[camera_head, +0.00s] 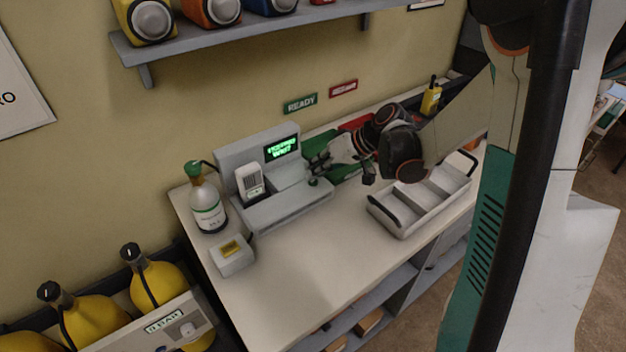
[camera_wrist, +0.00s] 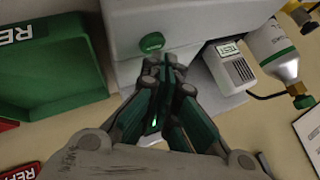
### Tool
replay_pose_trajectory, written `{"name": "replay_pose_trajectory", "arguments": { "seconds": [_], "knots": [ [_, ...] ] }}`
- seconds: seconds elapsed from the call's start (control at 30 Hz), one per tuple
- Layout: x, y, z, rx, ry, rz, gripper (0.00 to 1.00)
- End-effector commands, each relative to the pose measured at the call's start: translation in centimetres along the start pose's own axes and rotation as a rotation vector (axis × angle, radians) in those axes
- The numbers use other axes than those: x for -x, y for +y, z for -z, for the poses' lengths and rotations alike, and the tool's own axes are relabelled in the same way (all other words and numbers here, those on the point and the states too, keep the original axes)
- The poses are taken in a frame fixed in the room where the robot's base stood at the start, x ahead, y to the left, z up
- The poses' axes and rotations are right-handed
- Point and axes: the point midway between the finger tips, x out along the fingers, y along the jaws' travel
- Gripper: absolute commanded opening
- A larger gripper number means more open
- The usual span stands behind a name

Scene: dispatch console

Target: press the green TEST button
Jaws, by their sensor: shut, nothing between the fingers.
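The green round button (camera_wrist: 151,42) sits on the light grey console and shows in the wrist view just beyond my fingertips. I cannot read a label on it. My gripper (camera_wrist: 164,65) is shut and empty, its fingertips close to the button and slightly right of it in that view. I cannot tell whether they touch the console. In the head view, my gripper (camera_head: 316,163) is over the right part of the console (camera_head: 285,208). A small dark round knob (camera_head: 313,182) there may be the same button.
A white handheld device (camera_head: 250,181) stands in the console, left of a lit green display (camera_head: 281,149). A gas bottle (camera_head: 207,205) and small box (camera_head: 233,256) are at left. A green tray (camera_wrist: 45,75) is beside the console. A divided tray (camera_head: 403,224) stands at right; the front counter is clear.

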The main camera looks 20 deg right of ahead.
Motion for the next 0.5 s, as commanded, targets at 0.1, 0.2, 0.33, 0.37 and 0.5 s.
{"name": "replay_pose_trajectory", "arguments": {
  "seconds": [0.1,0.2,0.33,0.37,0.5],
  "knots": [
    [0.50,-0.37,0.37,0.000,0.000,0.000,0.00],
    [0.56,-0.41,0.43,0.000,0.000,0.000,0.00],
    [0.51,-0.38,0.40,0.000,0.000,0.000,0.00],
    [0.51,-0.37,0.40,0.000,0.000,0.000,0.00],
    [0.62,-0.45,0.48,0.000,0.000,0.000,0.00]
  ]
}}
